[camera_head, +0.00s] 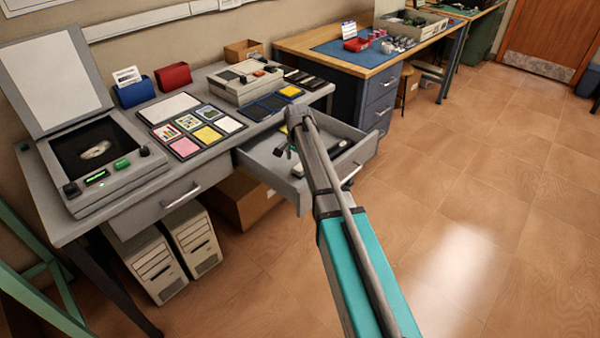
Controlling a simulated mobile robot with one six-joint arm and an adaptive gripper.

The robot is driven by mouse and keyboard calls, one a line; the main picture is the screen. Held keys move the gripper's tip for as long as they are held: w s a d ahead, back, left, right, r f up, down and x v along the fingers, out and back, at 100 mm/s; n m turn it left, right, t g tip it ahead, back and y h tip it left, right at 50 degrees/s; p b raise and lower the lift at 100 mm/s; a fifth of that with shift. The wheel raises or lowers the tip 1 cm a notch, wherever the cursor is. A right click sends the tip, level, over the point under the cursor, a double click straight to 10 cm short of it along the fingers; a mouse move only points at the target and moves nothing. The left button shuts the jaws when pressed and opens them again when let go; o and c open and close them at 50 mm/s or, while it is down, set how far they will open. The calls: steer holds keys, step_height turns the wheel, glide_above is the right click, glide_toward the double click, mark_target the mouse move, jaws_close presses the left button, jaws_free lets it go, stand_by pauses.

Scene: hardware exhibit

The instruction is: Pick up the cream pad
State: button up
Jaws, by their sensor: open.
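The dark tray (153,146) on the near grey desk holds several small flat pads. A pale, whitish-cream pad (229,125) lies at its right end, beside a yellow pad (207,134) and a pink pad (184,146). A larger off-white pad (168,108) lies just behind the tray, so I cannot tell for certain which one is the cream pad. My gripper (288,146) is at the far end of my arm, over the open drawer, to the right of the tray and apart from the pads. It is open; its fingers are small and partly hidden.
The open drawer (262,166) juts from the desk and holds small items. A scanner-like device (112,160) with a raised lid stands left. Blue (134,92) and red (173,76) holders and a grey box device (243,84) stand behind. The floor at right is clear.

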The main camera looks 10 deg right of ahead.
mark_target(298, 169)
steer(key=shift+f+b, duration=2)
steer(key=shift+f, duration=0.2)
steer(key=c, duration=1.1)
steer(key=shift+c, duration=0.2)
steer(key=shift+r, duration=0.2)
steer(key=shift+r+p, duration=0.75)
steer(key=shift+p, duration=0.25)
steer(key=s+r+p, duration=0.3)
steer(key=s, duration=0.1)
steer(key=s+r+p, duration=0.4)
steer(key=s, duration=0.1)
steer(key=s+d+r+p, duration=0.1)
steer(key=s+r+p, duration=0.3)
steer(key=s, duration=0.1)
